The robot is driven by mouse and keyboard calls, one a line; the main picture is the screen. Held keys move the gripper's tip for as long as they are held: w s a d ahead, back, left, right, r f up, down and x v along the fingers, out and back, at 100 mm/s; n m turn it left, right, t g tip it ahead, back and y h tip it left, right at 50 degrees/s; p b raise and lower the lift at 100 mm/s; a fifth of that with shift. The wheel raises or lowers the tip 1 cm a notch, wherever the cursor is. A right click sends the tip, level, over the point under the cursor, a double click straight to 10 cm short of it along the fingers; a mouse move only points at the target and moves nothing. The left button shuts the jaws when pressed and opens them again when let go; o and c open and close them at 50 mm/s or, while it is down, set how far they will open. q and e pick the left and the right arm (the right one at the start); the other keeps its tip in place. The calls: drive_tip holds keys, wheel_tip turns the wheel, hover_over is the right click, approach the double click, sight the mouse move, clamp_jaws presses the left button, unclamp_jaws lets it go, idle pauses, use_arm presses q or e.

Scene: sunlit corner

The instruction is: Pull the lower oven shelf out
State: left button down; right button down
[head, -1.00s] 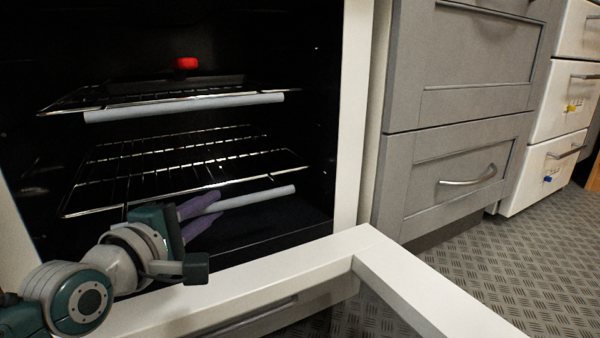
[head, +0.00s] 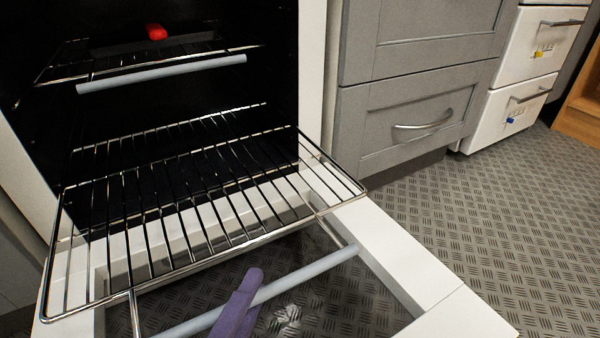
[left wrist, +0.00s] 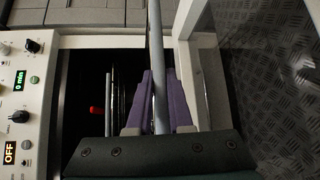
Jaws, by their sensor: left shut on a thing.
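The lower oven shelf (head: 190,209) is a wire rack that sticks well out of the oven, above the open door. A grey bar handle (head: 300,276) hangs at its front edge. My left gripper (head: 238,309) has purple fingers and is shut on this bar, left of its middle; the rest of that gripper is below the picture. In the left wrist view the bar (left wrist: 158,60) runs between the purple fingers (left wrist: 158,100). My right gripper is not in view.
The upper shelf (head: 165,68) stays inside the oven, with a red object (head: 155,32) on it. The open oven door (head: 375,240) lies under the lower shelf. Grey drawers (head: 400,125) stand to the right, and the patterned floor (head: 480,220) there is clear.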

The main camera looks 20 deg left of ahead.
use_arm(q)
drive_tip(key=shift+s+d, duration=0.4)
drive_tip(key=shift+d, duration=0.15)
drive_tip(key=shift+s+d, duration=0.45)
drive_tip(key=shift+d, duration=0.05)
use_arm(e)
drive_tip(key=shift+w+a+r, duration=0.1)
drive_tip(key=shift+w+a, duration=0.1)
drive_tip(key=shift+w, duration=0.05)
use_arm(q)
drive_tip(key=c, duration=0.8)
unclamp_jaws()
drive_tip(key=shift+a, duration=0.1)
drive_tip(key=shift+c, duration=0.2)
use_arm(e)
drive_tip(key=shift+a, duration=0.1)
